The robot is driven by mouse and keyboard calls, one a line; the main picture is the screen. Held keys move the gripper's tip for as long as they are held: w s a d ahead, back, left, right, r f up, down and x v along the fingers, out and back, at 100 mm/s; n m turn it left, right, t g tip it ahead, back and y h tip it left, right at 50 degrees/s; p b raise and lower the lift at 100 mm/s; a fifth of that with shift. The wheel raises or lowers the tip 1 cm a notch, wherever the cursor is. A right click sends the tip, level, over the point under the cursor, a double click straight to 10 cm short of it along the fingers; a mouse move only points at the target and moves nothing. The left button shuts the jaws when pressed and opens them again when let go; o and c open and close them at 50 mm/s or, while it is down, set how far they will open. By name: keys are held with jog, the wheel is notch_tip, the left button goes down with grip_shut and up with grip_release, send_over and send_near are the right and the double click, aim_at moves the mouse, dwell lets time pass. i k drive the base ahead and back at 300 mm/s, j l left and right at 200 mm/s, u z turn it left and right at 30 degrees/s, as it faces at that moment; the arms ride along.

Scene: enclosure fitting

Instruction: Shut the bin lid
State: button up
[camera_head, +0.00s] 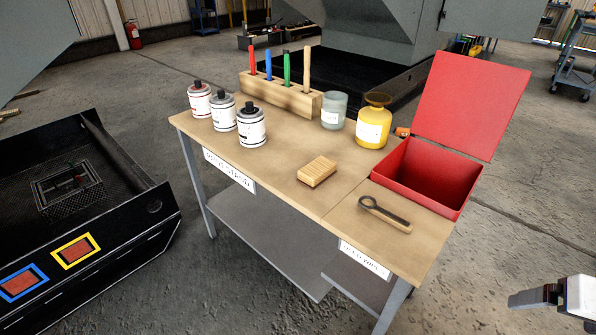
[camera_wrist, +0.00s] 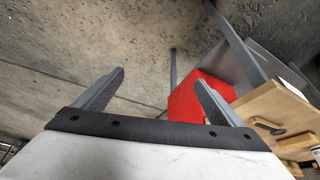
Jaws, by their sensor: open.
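The red bin (camera_head: 428,185) sits at the right end of the wooden workbench (camera_head: 345,205). Its red lid (camera_head: 472,100) stands raised at the bin's back right edge, leaning a little back, so the bin is open and its dark inside shows. My gripper (camera_head: 512,299) is at the lower right of the head view, away from the bench and apart from the bin. In the wrist view my gripper (camera_wrist: 160,77) has its two fingers spread with nothing between them. A red surface (camera_wrist: 188,97) shows partly behind the right finger; I cannot tell whether it is lid or bin.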

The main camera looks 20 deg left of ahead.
aim_at(467, 104)
jog(key=z, duration=0.3)
jog(key=i+l+z, duration=0.2)
jog(key=z, duration=0.25)
jog(key=i+z, duration=0.45)
jog(key=i, duration=3.35)
jog(key=i+u, duration=0.45)
jog(key=i+l+u, duration=0.4)
jog(key=i+j+u, duration=0.1)
jog(key=u, duration=3.65)
